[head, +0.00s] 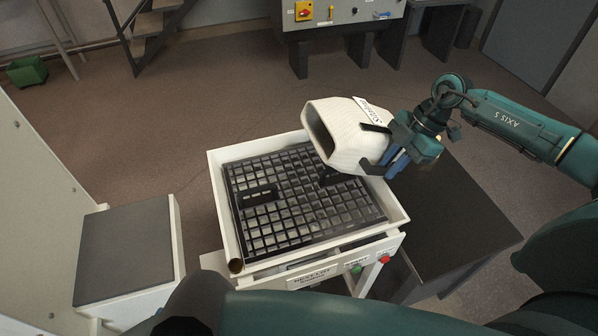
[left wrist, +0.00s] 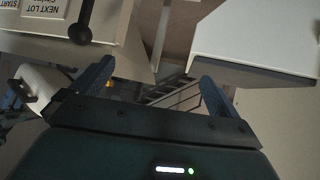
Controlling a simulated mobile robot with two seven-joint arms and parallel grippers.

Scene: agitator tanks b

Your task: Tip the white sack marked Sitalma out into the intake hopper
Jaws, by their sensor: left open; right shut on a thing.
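The white sack (head: 347,131) with a label reading something like Sitalma is held tilted above the right back part of the intake hopper (head: 400,205). Its open mouth faces left and shows a dark inside. My right gripper (head: 388,150) is shut on the sack at its right side. The hopper is a white-rimmed box with a black grid; its grate looks bare apart from two dark bars. In the left wrist view, my left gripper (left wrist: 150,92) is open with nothing between its blue fingers. The left gripper's fingers are not visible in the head view.
A dark-topped table (head: 455,215) stands right of the hopper. A white box with a grey top (head: 125,250) stands at the left. The hopper front has a red button (head: 384,260) and a green one (head: 356,269). A control cabinet (head: 340,12) and stairs (head: 150,25) are at the back.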

